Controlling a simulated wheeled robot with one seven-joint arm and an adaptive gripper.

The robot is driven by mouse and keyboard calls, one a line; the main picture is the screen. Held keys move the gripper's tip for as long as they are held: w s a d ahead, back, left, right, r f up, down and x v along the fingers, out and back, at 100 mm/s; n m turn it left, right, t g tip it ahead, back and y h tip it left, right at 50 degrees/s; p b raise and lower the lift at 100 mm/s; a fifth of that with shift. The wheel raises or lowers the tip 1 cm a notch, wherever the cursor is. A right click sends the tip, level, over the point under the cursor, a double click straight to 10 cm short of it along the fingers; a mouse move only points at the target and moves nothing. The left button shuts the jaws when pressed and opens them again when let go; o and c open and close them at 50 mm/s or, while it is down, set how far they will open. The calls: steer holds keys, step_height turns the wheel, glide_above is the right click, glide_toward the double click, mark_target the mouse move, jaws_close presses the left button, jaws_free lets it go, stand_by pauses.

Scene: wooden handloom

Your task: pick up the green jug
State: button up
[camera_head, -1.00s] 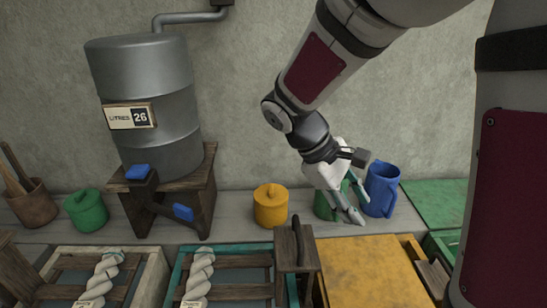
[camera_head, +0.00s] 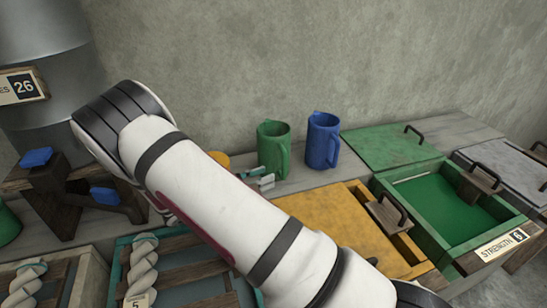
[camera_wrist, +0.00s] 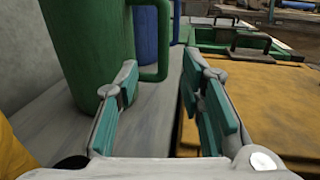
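The green jug (camera_head: 270,155) stands upright on the grey ledge by the wall, with its handle on the right side. It fills the upper left of the wrist view (camera_wrist: 85,45), its top out of frame. My gripper (camera_head: 266,181) is low at the jug's near side, partly hidden behind my arm in the head view. In the wrist view the gripper (camera_wrist: 160,72) is open, with teal pads. The jug's handle (camera_wrist: 163,45) appears in the gap between the fingertips. Whether the left finger touches the jug, I cannot tell.
A blue jug (camera_head: 322,140) stands just right of the green one. A yellow pot (camera_head: 219,159) shows at left, mostly hidden by my arm. In front are a yellow-lidded box (camera_head: 345,225) and an open green box (camera_head: 440,203). The wall is close behind.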

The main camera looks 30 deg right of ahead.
mark_target(284, 178)
steer(key=shift+s+d+f, duration=0.1)
steer(key=shift+s+d, duration=0.05)
steer(key=shift+d, duration=1.75)
steer(key=shift+s+d+f, duration=0.1)
steer(key=shift+d, duration=1.75)
jaws_close()
steer(key=shift+r, duration=0.15)
